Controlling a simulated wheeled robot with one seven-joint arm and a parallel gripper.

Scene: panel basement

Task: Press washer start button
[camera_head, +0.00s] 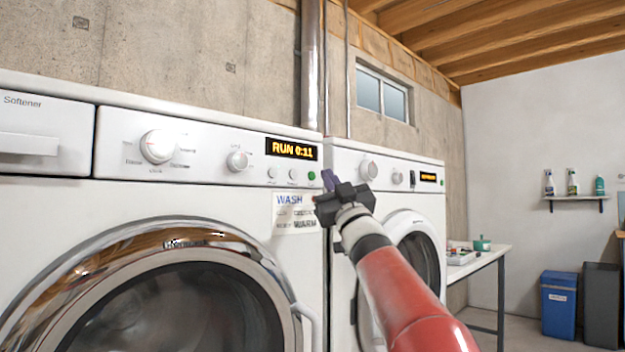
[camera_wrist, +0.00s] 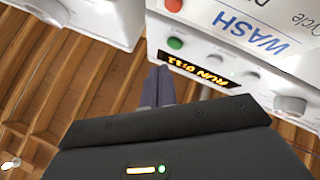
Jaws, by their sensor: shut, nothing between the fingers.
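The white washer (camera_head: 200,200) fills the left of the head view, with a round glass door below its control panel. Its display (camera_head: 291,149) is lit and reads "RUN 0:11"; it also shows in the wrist view (camera_wrist: 198,71). The green start button (camera_head: 311,175) is at the panel's right end, below the display, and shows in the wrist view (camera_wrist: 175,43). My gripper (camera_head: 328,180) is shut and empty, its fingertips just right of the button. In the wrist view its fingertips (camera_wrist: 158,72) appear beside the panel edge, apart from the button.
A second white machine (camera_head: 342,163) with its own lit display (camera_head: 428,177) stands to the right, behind my gripper. A "WASH" label (camera_head: 295,212) is below the washer panel. A side table (camera_head: 480,262), a blue bin (camera_head: 559,304) and a bottle shelf (camera_head: 577,198) are farther right.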

